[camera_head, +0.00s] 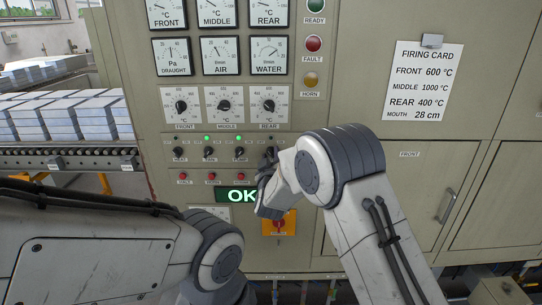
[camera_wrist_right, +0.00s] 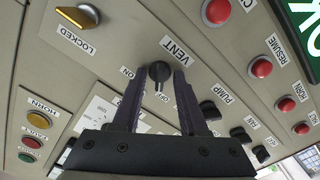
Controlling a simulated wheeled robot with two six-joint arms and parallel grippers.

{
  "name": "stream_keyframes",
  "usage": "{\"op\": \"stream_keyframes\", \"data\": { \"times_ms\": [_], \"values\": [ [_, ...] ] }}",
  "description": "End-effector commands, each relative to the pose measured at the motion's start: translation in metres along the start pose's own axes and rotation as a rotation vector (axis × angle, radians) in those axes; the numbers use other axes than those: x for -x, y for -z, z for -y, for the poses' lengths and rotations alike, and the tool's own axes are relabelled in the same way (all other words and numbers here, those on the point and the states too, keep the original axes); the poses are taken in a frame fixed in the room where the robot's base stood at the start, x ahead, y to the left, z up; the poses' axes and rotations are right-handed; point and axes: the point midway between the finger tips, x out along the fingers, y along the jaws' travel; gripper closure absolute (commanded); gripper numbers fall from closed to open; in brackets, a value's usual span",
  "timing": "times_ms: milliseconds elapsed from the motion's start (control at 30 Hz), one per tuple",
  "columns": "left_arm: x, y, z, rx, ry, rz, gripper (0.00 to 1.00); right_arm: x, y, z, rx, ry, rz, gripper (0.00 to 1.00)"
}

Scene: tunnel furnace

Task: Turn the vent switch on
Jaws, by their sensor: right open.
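The vent switch (camera_wrist_right: 159,71) is a round black knob under a VENT label in the right wrist view. Its pale mark appears to point to OFF; ON is printed to one side. My right gripper (camera_wrist_right: 157,74) is open, with one dark finger on each side of the knob. I cannot tell whether either finger touches it. In the head view my right gripper (camera_head: 267,165) is at the right end of the switch row and mostly hides the vent switch. My left arm enters at lower left, its gripper out of view.
Neighbouring black switches (camera_head: 240,153) stand close by, two with lit green lamps above. Red buttons (camera_head: 211,177) and a green OK display (camera_head: 233,195) are below. A yellow-orange isolator (camera_head: 279,224) is under my right wrist. Dials and gauges fill the upper panel.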

Motion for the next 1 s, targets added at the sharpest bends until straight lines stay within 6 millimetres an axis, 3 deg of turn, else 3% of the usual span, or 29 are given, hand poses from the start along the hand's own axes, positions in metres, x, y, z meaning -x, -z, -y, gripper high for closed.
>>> {"op": "stream_keyframes", "data": {
  "times_ms": [33, 133, 167, 567, 1000],
  "values": [
    [0.000, 0.000, 0.000, 0.000, 0.000, 0.000, 0.50, 0.000, 0.000, 0.000, 0.000, 0.000, 0.000, 0.57],
    [0.000, 0.000, 0.000, 0.000, 0.000, 0.000, 0.50, 0.000, 0.000, 0.000, 0.000, 0.000, 0.000, 0.96],
    [0.000, 0.000, 0.000, 0.000, 0.000, 0.000, 0.50, 0.000, 0.000, 0.000, 0.000, 0.000, 0.000, 1.00],
    [-0.013, -0.001, 0.001, -0.001, 0.000, 0.000, 0.50, 0.000, -0.003, 0.002, -0.055, 0.000, 0.000, 1.00],
    [-0.072, -0.004, 0.005, -0.004, 0.000, 0.000, 0.50, 0.001, -0.005, 0.004, -0.396, -0.001, -0.003, 1.00]
  ]
}}
